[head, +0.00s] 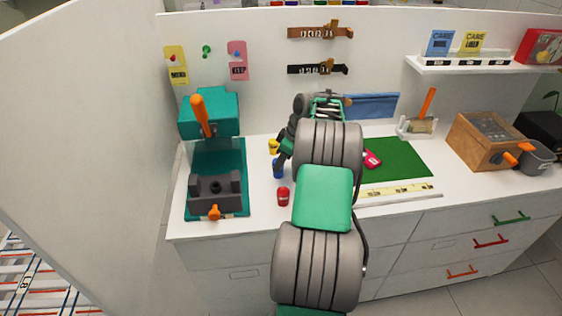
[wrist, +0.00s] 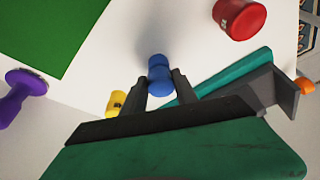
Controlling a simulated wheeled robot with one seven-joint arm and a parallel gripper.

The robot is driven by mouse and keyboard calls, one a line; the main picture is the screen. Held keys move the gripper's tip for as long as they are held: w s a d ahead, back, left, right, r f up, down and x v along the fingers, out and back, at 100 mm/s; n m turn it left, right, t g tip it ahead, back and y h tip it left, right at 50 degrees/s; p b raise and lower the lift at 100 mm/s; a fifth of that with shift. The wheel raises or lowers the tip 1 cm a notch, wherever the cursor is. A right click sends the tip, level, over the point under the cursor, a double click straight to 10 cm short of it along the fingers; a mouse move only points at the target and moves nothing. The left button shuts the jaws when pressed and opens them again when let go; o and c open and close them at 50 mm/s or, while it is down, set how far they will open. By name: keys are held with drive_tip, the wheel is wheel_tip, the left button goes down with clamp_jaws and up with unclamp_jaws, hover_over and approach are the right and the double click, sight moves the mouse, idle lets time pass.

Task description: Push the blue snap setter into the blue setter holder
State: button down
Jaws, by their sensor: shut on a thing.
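A small blue piece with a narrowed middle, the blue snap setter (wrist: 159,76), sits between the dark fingers of my gripper (wrist: 160,84) in the wrist view. The fingers are shut on it from both sides. In the head view the blue piece (head: 278,169) shows beside my gripper (head: 283,157), left of my arm and low over the white worktop. I cannot make out a separate blue setter holder. I cannot tell whether the blue piece touches the worktop.
A red cup-like piece (head: 283,196) stands in front of the blue one, and a yellow piece (head: 273,146) behind it. A teal press (head: 218,165) stands to the left. A purple piece (wrist: 24,92) and green mat (head: 405,160) are nearby. My arm hides part of the worktop.

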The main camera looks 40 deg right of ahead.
drive_tip(key=shift+f+b, duration=0.3)
drive_tip(key=shift+f, duration=0.2)
drive_tip(key=c, duration=0.9)
unclamp_jaws()
drive_tip(key=v, duration=0.7)
drive_tip(key=shift+s+d+r, duration=0.1)
drive_tip(key=shift+s+r, duration=0.05)
drive_tip(key=shift+r, duration=0.2)
